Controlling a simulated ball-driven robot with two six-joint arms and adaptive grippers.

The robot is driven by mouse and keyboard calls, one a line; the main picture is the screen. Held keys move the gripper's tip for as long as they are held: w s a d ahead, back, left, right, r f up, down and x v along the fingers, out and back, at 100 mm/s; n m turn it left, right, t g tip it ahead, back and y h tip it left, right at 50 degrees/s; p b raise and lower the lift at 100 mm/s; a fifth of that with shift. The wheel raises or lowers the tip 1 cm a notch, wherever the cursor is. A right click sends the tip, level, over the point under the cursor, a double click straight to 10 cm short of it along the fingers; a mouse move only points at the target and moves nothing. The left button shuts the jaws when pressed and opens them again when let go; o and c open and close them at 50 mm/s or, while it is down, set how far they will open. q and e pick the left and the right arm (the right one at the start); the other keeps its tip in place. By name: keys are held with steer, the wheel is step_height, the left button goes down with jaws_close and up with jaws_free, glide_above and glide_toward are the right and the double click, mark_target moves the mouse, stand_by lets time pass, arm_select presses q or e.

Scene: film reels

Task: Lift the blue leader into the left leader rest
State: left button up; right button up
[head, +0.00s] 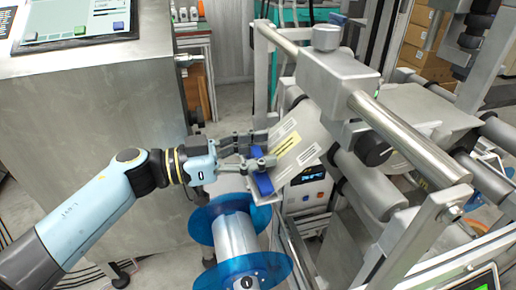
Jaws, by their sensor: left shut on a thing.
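My left gripper (266,150) reaches in from the left and is shut on the blue leader (263,184), a short blue bar at the left edge of a pale sloped sheet (299,146) with printed labels. The fingers cover part of the bar. The bar is above the blue-flanged reel (236,235) and appears clear of it. I cannot clearly make out the left leader rest among the machine parts. My right gripper is out of view.
A metal machine frame with a long roller (410,138) and a grey block (338,75) stands close on the right. A large grey cabinet (100,130) is on the left, with a screen on top. A control box (307,188) sits behind the reel.

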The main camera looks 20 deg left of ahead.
arm_select(q)
steer(key=shift+f, duration=0.45)
steer(key=o, duration=1.3)
steer(key=shift+o, duration=0.2)
steer(key=v, duration=1.2)
